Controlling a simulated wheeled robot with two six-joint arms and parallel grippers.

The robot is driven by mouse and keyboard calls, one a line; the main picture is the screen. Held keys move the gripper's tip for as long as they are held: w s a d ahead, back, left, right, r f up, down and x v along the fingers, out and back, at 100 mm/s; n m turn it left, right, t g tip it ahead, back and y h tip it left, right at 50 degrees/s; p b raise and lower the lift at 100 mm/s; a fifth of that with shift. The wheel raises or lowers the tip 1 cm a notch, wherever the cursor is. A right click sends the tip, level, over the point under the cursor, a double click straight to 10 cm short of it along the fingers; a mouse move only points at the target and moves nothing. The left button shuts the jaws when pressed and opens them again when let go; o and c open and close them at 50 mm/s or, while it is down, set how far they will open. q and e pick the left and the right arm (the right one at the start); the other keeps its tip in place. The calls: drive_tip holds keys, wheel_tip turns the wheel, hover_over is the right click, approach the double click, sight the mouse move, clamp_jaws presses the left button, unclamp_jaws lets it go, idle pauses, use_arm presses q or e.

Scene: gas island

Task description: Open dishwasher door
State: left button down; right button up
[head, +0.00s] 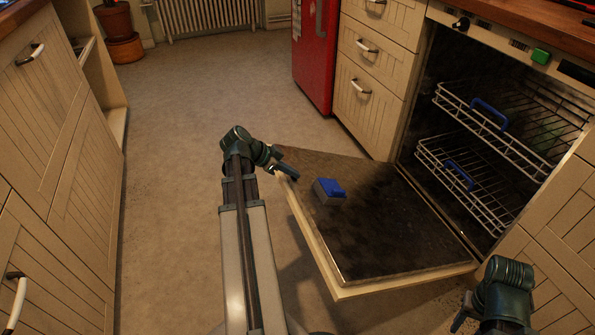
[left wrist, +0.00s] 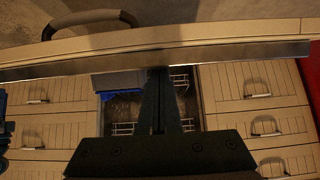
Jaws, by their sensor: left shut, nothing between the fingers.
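My left gripper (head: 288,170) is shut and empty at the door's far outer corner. In the left wrist view its closed fingers (left wrist: 160,78) lie across the door's metal edge strip (left wrist: 225,53); I cannot tell whether they touch it. A curved handle (left wrist: 90,18) shows beyond that edge. My right gripper (head: 462,314) is partly in view at the lower right, its jaws unclear.
Two wire racks (head: 485,130) with blue handles sit inside the dishwasher. Cabinet drawers (head: 365,85) and a red fridge (head: 315,50) stand beyond the door. Cabinets (head: 60,160) line the left side. The floor (head: 190,110) between is clear.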

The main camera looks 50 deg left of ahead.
use_arm(q)
drive_tip(key=shift+s+f, duration=0.25)
drive_tip(key=shift+f, duration=0.1)
use_arm(e)
drive_tip(key=shift+f, duration=0.35)
use_arm(q)
drive_tip(key=shift+w+r, duration=0.1)
drive_tip(key=shift+r, duration=0.05)
use_arm(e)
drive_tip(key=shift+r, duration=0.15)
